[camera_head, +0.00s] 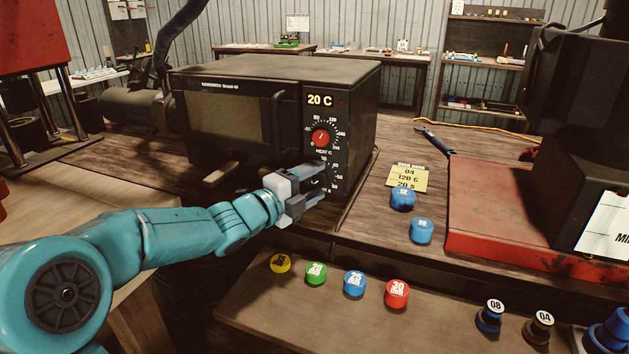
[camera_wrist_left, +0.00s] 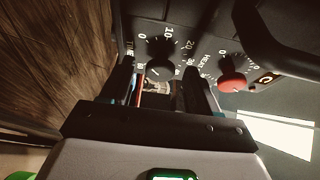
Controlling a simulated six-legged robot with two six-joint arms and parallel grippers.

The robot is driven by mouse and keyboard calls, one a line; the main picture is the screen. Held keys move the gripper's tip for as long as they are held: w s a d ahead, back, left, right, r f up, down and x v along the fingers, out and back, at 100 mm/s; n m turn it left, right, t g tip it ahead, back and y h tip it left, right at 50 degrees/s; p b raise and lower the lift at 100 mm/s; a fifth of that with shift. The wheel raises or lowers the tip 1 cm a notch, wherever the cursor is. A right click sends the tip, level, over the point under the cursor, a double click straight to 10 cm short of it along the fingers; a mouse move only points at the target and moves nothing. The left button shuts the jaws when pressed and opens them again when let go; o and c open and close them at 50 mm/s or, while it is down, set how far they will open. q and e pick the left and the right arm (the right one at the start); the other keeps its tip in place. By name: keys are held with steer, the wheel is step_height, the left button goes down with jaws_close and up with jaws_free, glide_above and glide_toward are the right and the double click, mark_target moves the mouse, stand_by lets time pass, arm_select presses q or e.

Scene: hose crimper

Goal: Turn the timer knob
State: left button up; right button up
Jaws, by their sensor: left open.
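The heater oven (camera_head: 230,70) stands on the bench with its control panel (camera_head: 345,112) facing me. The red heat knob (camera_head: 320,138) is on the panel under a display reading 20 C; it also shows in the left wrist view (camera_wrist_left: 232,80). The dark timer knob (camera_wrist_left: 160,48) sits on the panel with a numbered dial around it. In the head view my gripper mostly hides it. My left gripper (camera_head: 322,183) is open at the lower panel. In the wrist view its two fingers point at the timer knob, one toward each side; I cannot tell whether they touch it. My right gripper is not in view.
A yellow note (camera_head: 408,178) and blue caps (camera_head: 403,198) lie right of the oven. Yellow, green, blue and red caps (camera_head: 397,293) stand on the lower front shelf. A red-based machine (camera_head: 500,220) is at the right. Pliers (camera_head: 433,138) lie behind the note.

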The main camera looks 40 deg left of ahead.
arm_select(q)
steer(key=shift+w+d, duration=0.1)
steer(key=shift+w, duration=0.25)
steer(key=c, duration=1)
steer(key=shift+c, duration=0.2)
